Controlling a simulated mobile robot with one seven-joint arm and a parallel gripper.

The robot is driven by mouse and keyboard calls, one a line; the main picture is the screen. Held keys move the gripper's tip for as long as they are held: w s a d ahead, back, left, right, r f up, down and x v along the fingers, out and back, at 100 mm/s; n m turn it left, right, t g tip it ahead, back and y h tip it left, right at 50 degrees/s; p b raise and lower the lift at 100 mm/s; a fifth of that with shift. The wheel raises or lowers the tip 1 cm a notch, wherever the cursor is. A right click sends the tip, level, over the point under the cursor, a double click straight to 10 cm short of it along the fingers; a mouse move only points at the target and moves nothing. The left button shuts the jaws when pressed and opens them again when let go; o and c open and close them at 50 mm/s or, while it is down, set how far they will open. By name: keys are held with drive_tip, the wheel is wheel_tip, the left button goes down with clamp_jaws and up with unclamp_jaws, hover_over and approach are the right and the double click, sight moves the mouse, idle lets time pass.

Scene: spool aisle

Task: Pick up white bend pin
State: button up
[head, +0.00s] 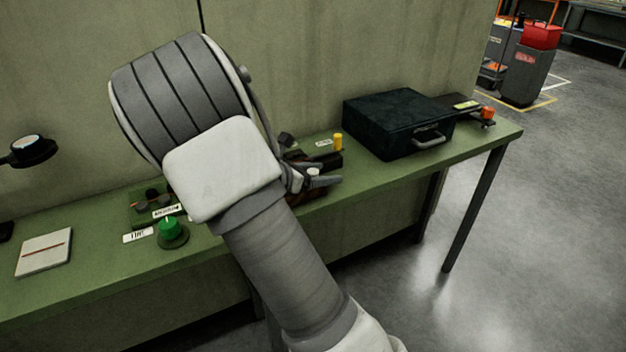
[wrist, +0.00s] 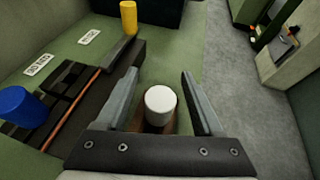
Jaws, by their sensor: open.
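The white bend pin (wrist: 160,101) is a short upright white cylinder in the wrist view. It stands between the two fingers of my gripper (wrist: 158,88), with a gap on each side. My gripper is open and points down around the pin. In the head view the pin (head: 313,171) shows as a small white spot beside my gripper (head: 312,180).
A dark case (head: 397,123) lies on the green bench (head: 461,149) to the right. A green knob (head: 171,230) sits left of my arm.

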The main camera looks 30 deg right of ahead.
clamp_jaws()
drive_tip(key=shift+r, duration=0.15)
